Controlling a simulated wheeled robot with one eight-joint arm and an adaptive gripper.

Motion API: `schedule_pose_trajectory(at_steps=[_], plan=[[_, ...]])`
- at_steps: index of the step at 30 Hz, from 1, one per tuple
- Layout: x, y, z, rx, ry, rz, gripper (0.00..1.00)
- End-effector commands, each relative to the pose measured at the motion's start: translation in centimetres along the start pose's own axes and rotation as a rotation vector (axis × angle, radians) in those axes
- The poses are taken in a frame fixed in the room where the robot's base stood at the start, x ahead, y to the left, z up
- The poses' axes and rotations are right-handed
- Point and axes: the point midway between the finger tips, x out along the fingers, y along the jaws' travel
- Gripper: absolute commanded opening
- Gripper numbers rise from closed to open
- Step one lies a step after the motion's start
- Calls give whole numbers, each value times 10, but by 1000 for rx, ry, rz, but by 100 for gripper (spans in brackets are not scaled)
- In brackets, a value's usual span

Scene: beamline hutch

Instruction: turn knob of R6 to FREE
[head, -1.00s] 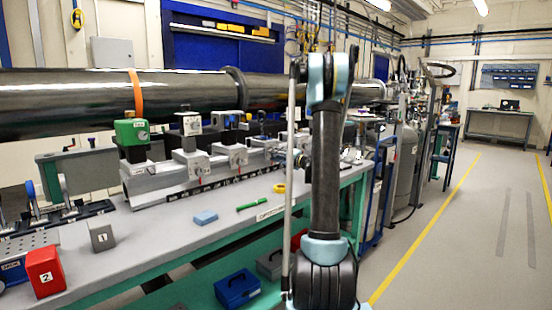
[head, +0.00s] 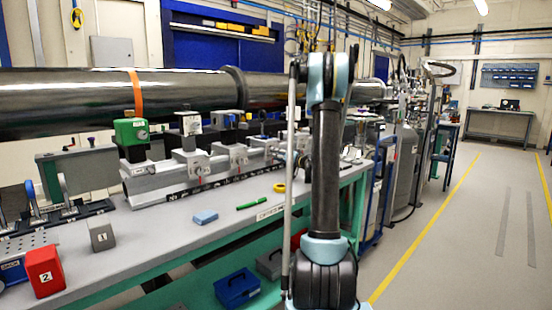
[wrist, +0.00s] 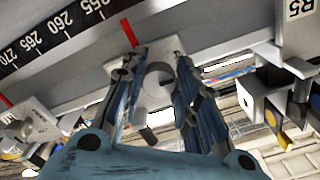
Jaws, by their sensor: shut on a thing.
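In the wrist view my gripper (wrist: 157,60) has its two blue fingers on either side of a round grey knob (wrist: 158,80) on a pale carriage, and it is shut on this knob. The fingers hide the knob's sides. I cannot read a label or a FREE mark on it, so its setting and whether it is R6 cannot be told. A carriage with an R5 label (wrist: 294,9) stands to the right. In the head view my arm hides most of the gripper beside the rail.
A black scale (wrist: 52,32) with white numbers and red marks runs along the rail. In the head view the bench (head: 150,235) carries a blue sponge (head: 205,217), a green pen (head: 251,205) and a yellow tape roll (head: 279,188). A long dark tube (head: 70,105) runs behind the rail.

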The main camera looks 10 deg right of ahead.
Motion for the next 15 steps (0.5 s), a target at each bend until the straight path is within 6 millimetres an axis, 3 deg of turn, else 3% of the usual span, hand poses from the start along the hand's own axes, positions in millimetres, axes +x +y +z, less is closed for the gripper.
schedule_pose_trajectory(at_steps=[14,15], plan=[[1,0,-1,-11,1,-1,4],[1,0,-1,-10,1,-1,37]])
